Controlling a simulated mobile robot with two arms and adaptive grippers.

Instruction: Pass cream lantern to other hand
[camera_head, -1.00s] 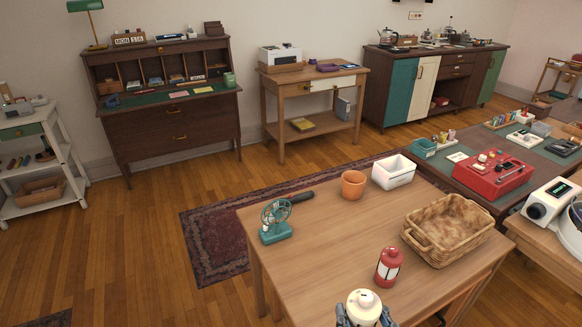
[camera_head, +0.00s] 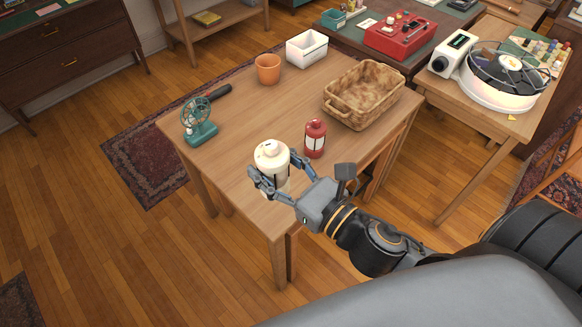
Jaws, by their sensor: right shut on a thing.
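The cream lantern (camera_head: 272,156) is at the near corner of the wooden table. My right gripper (camera_head: 274,180) is shut on it, with the fingers on either side of its body. The fingers hide part of the lantern's lower body, and I cannot tell whether its base touches the table. My right arm comes in from the lower right. My left gripper is not in view.
On the wooden table (camera_head: 240,121) stand a red lantern (camera_head: 315,139) close right of my gripper, a wicker basket (camera_head: 364,94), a white bin (camera_head: 306,48), a terracotta pot (camera_head: 268,69) and a teal fan (camera_head: 198,122). A dark-handled tool (camera_head: 219,93) lies behind the fan.

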